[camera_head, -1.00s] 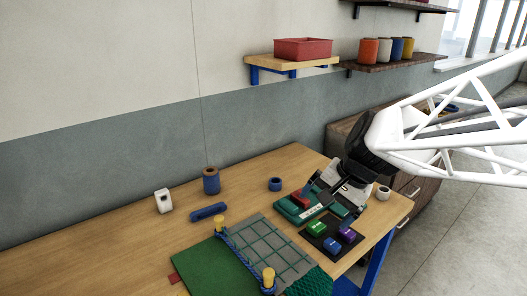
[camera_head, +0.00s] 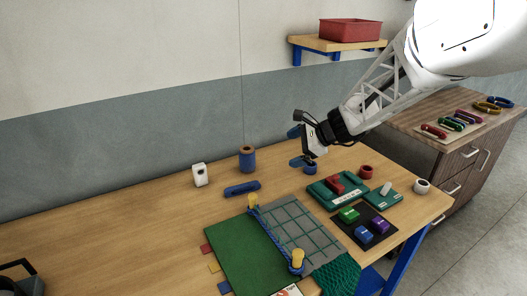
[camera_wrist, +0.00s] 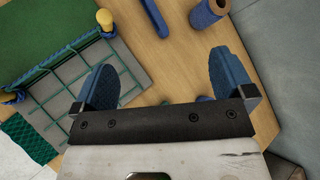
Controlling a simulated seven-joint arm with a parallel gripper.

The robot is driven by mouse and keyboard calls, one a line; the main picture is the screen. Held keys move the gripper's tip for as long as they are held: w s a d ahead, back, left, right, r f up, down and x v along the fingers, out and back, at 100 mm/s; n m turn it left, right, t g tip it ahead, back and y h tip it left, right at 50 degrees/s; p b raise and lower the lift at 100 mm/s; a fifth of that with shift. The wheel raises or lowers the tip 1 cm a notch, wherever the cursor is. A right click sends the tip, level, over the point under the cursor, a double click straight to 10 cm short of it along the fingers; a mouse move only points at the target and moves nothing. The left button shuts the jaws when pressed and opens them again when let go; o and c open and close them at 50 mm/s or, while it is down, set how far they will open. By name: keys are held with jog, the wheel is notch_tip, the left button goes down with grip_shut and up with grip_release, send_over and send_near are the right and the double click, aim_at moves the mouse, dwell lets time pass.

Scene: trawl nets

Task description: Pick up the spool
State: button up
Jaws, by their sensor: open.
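A blue spool with a brown top (camera_head: 247,158) stands upright toward the back of the wooden table. It also shows at the top edge of the wrist view (camera_wrist: 208,12), partly cut off. My gripper (camera_head: 296,147) is above the table, to the right of the spool and apart from it. In the wrist view its two blue fingers (camera_wrist: 160,64) are spread wide with nothing between them but table beneath.
A white block (camera_head: 200,175) and a blue bar (camera_head: 242,188) lie near the spool. A netting board with yellow-topped posts (camera_head: 297,228) and a green mat (camera_head: 240,250) lie in front. The left table is mostly clear.

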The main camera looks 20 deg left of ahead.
aim_at(247, 151)
jog(key=w+a+f+m+y, duration=0.1)
jog(key=w+a+f+m, duration=0.1)
jog(key=w+a+f, duration=0.2)
jog(key=w+a+f+m+t+y, duration=0.1)
jog(key=w+a+f+m, duration=0.2)
jog(key=w+a+f, duration=0.1)
jog(key=w+a+f+m+y, duration=0.1)
jog(key=w+a+f+m, duration=0.1)
jog(key=w+a+f, duration=0.2)
jog(key=shift+w+a+m+t, duration=0.3)
jog(key=shift+w+a, duration=0.9)
jog(key=shift+w, duration=0.2)
jog(key=shift+x, duration=1.3)
jog(key=shift+a, duration=0.15)
jog(key=shift+x, duration=2.45)
jog(key=shift+w, duration=0.1)
